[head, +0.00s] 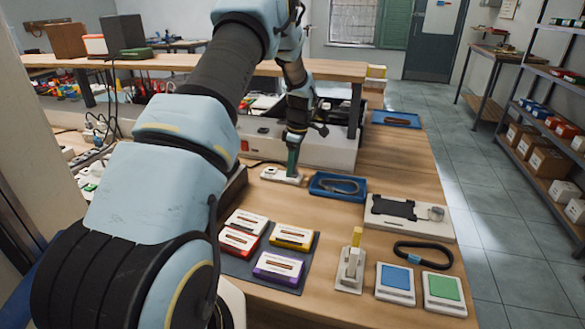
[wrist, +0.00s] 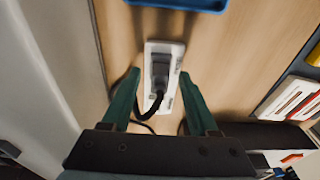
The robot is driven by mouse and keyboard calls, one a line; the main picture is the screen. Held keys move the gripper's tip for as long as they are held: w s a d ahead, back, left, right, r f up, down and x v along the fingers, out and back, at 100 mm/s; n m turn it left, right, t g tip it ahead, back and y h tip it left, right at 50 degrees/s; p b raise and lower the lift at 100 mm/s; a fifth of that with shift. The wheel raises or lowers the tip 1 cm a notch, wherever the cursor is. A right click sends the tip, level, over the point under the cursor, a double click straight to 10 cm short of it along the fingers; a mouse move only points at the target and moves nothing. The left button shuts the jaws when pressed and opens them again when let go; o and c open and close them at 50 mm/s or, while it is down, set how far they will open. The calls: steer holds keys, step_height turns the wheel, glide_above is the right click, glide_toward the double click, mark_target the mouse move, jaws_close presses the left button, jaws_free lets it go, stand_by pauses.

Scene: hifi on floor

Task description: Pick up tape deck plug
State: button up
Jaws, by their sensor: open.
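The plug (wrist: 161,70) is black with a black cord. In the wrist view it sits in a white socket strip (wrist: 176,50) on the wooden bench. My gripper (wrist: 159,74) is open, with one green finger to each side of the plug and strip. The cord curves down from the plug between the fingers. In the head view my gripper (head: 292,172) points down over the white strip (head: 270,173), and the plug itself is hidden there. I cannot tell how far the fingertips are above the bench.
A blue tray (head: 325,185) holding a dark loop lies right of the strip. Several cassettes lie on a dark mat (head: 316,243) nearer. A grey housing (head: 327,148) rises behind.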

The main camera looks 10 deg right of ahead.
steer(key=shift+c, duration=0.2)
jaws_close()
steer(key=shift+r, duration=0.1)
stand_by(0.4)
